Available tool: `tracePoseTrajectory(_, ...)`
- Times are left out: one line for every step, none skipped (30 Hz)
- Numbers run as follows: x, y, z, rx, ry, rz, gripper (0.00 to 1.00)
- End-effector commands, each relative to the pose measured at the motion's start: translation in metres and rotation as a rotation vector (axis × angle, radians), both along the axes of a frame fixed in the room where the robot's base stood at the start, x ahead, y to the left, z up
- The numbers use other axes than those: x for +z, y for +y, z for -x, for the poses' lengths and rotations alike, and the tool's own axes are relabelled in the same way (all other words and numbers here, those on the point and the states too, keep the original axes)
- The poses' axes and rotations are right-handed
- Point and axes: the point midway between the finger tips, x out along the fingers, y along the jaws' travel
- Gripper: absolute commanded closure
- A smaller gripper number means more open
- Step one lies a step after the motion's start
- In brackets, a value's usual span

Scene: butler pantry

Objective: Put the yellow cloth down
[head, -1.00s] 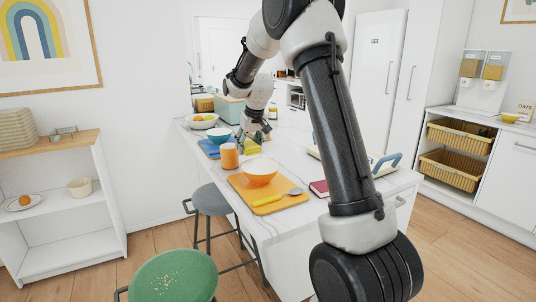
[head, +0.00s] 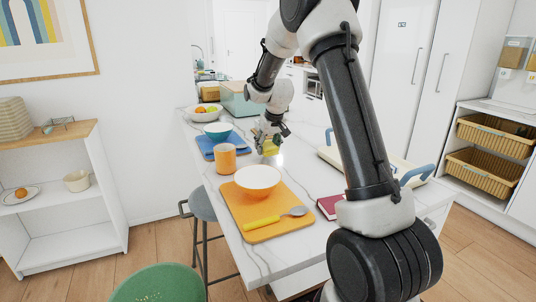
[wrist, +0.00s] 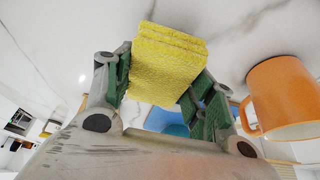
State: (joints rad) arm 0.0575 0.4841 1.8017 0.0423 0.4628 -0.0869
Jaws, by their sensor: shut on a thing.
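The yellow cloth (wrist: 168,62) is a folded, textured block between the green-padded fingers of my gripper (wrist: 165,95) in the wrist view. In the head view my gripper (head: 265,138) is over the white marble counter (head: 300,170), and the cloth (head: 270,148) shows at its fingertips. My gripper is shut on the cloth. I cannot tell from these views whether the cloth touches the counter.
An orange mug (head: 225,158) stands close by on the left. An orange board (head: 262,218) with a bowl (head: 257,180) and spoon is nearer. A blue mat (head: 208,150) with a teal bowl (head: 218,130) lies behind the mug. A tray (head: 385,165) is at right.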

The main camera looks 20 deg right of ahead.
Motion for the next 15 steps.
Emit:
tracePoseTrajectory(-0.006,0.0,0.001,0.0,0.003,0.0,0.64)
tracePoseTrajectory(-0.01,0.0,0.001,0.0,0.004,0.0,0.64)
tracePoseTrajectory(-0.017,0.0,0.001,0.0,0.005,0.0,0.64)
tracePoseTrajectory(-0.022,0.0,0.001,0.0,0.005,0.0,0.64)
tracePoseTrajectory(-0.026,0.0,0.001,0.0,0.005,0.0,0.64)
tracePoseTrajectory(-0.031,0.0,0.001,0.0,0.003,0.0,0.64)
tracePoseTrajectory(-0.034,0.0,0.001,0.0,0.003,0.0,0.64)
tracePoseTrajectory(-0.035,0.0,0.001,0.0,0.003,0.0,0.64)
tracePoseTrajectory(-0.036,0.0,0.0,0.001,0.002,0.0,0.64)
tracePoseTrajectory(-0.035,0.0,0.0,0.001,0.001,0.0,0.64)
tracePoseTrajectory(-0.035,0.0,0.0,0.001,0.001,0.0,0.64)
tracePoseTrajectory(-0.035,0.0,0.0,0.001,0.001,0.0,0.64)
tracePoseTrajectory(-0.035,0.0,0.0,0.001,0.001,0.0,0.64)
tracePoseTrajectory(-0.035,0.0,0.0,0.001,0.001,0.0,0.64)
tracePoseTrajectory(-0.035,0.0,0.0,0.001,0.002,0.0,0.64)
